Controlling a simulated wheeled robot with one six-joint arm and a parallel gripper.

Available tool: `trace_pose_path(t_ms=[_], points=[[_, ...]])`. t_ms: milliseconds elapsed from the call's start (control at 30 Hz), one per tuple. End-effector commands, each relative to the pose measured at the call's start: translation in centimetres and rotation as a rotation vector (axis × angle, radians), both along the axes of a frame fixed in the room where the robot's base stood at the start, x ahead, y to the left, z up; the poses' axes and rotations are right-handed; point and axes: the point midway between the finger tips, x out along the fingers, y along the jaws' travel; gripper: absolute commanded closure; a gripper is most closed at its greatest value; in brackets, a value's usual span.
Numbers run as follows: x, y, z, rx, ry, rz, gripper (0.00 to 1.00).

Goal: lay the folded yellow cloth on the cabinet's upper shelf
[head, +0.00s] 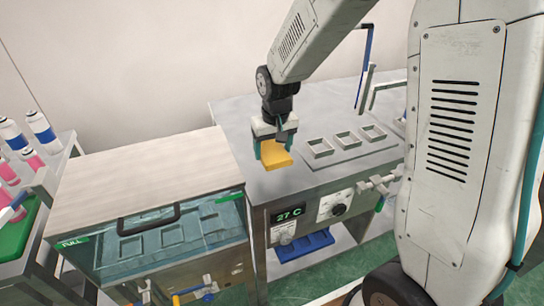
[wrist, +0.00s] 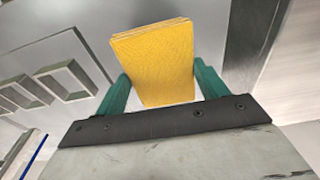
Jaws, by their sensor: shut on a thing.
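The folded yellow cloth (head: 277,161) is held by my gripper (head: 274,150), above the front left part of the steel machine top. In the wrist view the cloth (wrist: 155,62) sits between the two green fingers of my gripper (wrist: 154,88), which are shut on it. The cabinet (head: 150,200) stands left of the machine, with a pale wooden top and a tinted see-through front panel with a dark handle (head: 148,220). Trays show dimly through the panel. I cannot tell which surface is the upper shelf.
The steel machine (head: 240,120) has several square holders (head: 345,139) on its top, and a 27 C display (head: 290,214) on its front. A blue tray (head: 304,247) sits in its lower opening. Bottles (head: 42,130) stand on a side rack at left. The wooden top is bare.

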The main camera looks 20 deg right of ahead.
Motion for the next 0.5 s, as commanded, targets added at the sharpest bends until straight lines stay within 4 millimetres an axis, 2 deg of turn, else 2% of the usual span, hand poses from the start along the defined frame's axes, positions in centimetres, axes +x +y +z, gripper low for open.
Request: trace_pose_path(t_ms=[67,267,500], points=[[0.5,0.3,-0.4,0.000,0.003,0.002,0.50],[0.4,0.3,-3.4,0.000,0.003,0.002,0.50],[0.4,0.3,-3.6,0.000,0.000,0.002,0.50]])
